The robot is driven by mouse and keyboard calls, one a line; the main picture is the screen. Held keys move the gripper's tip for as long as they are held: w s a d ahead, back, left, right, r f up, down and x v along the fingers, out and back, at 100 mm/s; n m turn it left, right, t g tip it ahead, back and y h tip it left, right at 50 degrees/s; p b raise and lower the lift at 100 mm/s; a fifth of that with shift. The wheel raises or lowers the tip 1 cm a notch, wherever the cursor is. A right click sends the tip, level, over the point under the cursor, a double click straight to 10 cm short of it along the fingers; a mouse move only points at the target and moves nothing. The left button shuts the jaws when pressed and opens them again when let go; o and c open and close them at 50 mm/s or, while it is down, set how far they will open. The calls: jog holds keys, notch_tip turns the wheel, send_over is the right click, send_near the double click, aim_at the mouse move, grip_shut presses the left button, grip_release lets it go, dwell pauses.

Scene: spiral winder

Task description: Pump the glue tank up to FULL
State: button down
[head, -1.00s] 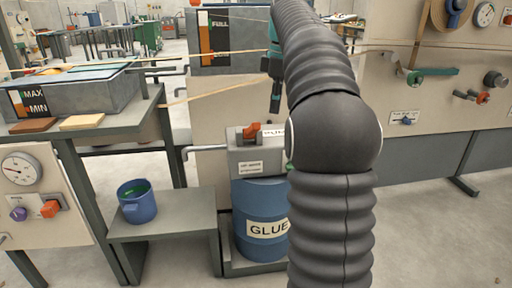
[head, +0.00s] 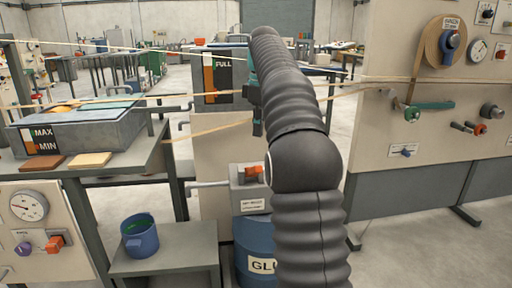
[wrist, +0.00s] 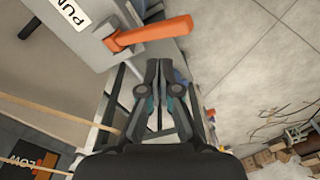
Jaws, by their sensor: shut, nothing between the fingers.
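The blue glue drum (head: 252,243) stands low in the middle of the head view, partly hidden by my arm. On it sits a grey pump box (head: 240,198) with an orange handle (head: 252,173). In the wrist view the orange handle (wrist: 150,33) sticks out from the box beside the PUMP label (wrist: 75,12). The grey glue tank (head: 236,97) stands behind, with a gauge (head: 215,75) marked FULL; its exact level is too small to read. My gripper (head: 257,131) points down above the handle, apart from it. In the wrist view its fingers (wrist: 160,64) are shut and empty.
A bench with a grey MAX/MIN trough (head: 85,130) stands at the left. A blue bucket (head: 140,237) sits on a low shelf (head: 185,262). Stretched tan paper strips (head: 205,129) cross near my gripper. A machine panel (head: 450,130) with knobs stands at the right.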

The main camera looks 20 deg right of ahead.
jog(key=shift+w+a+r+m+h+p, duration=0.15)
jog(key=shift+r+m, duration=0.7)
jog(key=shift+m, duration=1.3)
jog(key=shift+w+r+m+h+p, duration=0.1)
jog(key=shift+w+r+m+p, duration=0.2)
jog(key=shift+r+m, duration=1.25)
jog(key=shift+w+a+r+m+h+p, duration=0.1)
jog(key=shift+w+r+m+h+p, duration=0.1)
jog(key=shift+m, duration=2.6)
jog(key=b, duration=0.1)
send_near(254, 171)
jog(key=w+d+f, duration=0.1)
jog(key=w+f, duration=0.2)
jog(key=w+d+f, duration=0.1)
jog(key=f, duration=0.1)
jog(key=shift+w+d+f, duration=0.2)
jog(key=shift+d, duration=0.15)
jog(key=shift+s+a+f, duration=0.15)
jog(key=shift+s+f, duration=0.35)
jog(key=shift+f, duration=0.3)
jog(key=shift+f+b, duration=0.1)
jog(key=shift+b, duration=0.25)
